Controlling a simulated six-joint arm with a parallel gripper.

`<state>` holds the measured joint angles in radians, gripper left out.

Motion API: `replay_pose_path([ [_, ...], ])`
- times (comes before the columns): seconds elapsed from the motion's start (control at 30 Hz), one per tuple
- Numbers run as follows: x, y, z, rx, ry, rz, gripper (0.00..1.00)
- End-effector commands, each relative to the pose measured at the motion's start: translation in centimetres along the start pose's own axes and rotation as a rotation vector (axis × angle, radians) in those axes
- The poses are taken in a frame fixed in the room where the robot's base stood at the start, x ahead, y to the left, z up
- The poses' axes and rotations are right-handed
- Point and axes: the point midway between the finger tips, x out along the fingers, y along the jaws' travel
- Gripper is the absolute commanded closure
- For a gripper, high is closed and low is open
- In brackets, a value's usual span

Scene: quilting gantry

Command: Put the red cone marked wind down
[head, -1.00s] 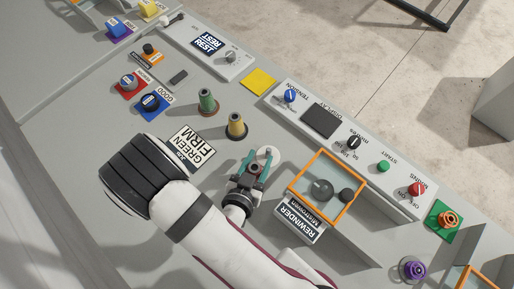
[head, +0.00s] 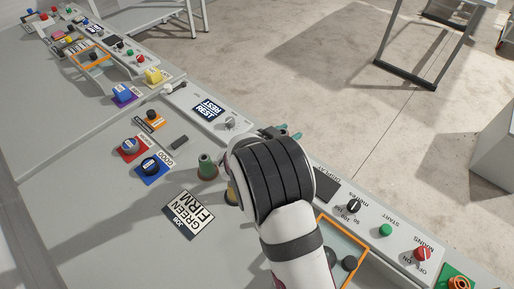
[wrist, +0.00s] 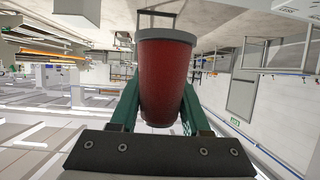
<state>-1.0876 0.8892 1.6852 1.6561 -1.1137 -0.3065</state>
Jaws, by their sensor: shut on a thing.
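My gripper (head: 284,132) is raised in front of the console, mostly hidden behind my own wrist in the head view; only its teal fingertips show. In the wrist view it is shut on a red cone (wrist: 165,75) with grey rims, a green finger on each side. The cone is hidden in the head view, and no "wind" mark can be read on it. A green cone (head: 207,166) stands on the bench to the left of my wrist. A yellow cone (head: 231,194) beside it is mostly covered by my wrist.
A "GREEN FIRM" job card (head: 188,215) lies on the bench. Red (head: 130,149) and blue (head: 152,166) pads with knobs lie to the left. A REST label (head: 209,108) sits on the console. An orange-framed rewinder window (head: 345,238) is at the lower right.

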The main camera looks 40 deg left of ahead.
Motion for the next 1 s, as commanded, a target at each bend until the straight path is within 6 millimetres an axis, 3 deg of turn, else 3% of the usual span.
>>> replay_pose_path([
  [0.03,1.8,0.2,-1.2,0.013,0.005,0.018,1.00],
  [0.1,3.5,0.4,-2.5,0.018,0.010,0.031,1.00],
  [0.27,5.0,-0.4,-3.0,0.019,0.014,0.040,1.00],
  [0.5,4.9,-7.4,2.0,0.017,0.014,0.039,1.00],
  [0.6,4.9,-9.4,3.3,0.017,0.015,0.041,1.00],
  [0.73,4.9,-10.6,4.3,0.017,0.013,0.041,1.00],
  [0.9,6.1,-10.6,7.2,0.016,0.013,0.042,1.00],
  [1.0,6.3,-10.6,7.7,0.018,0.015,0.041,1.00],
])
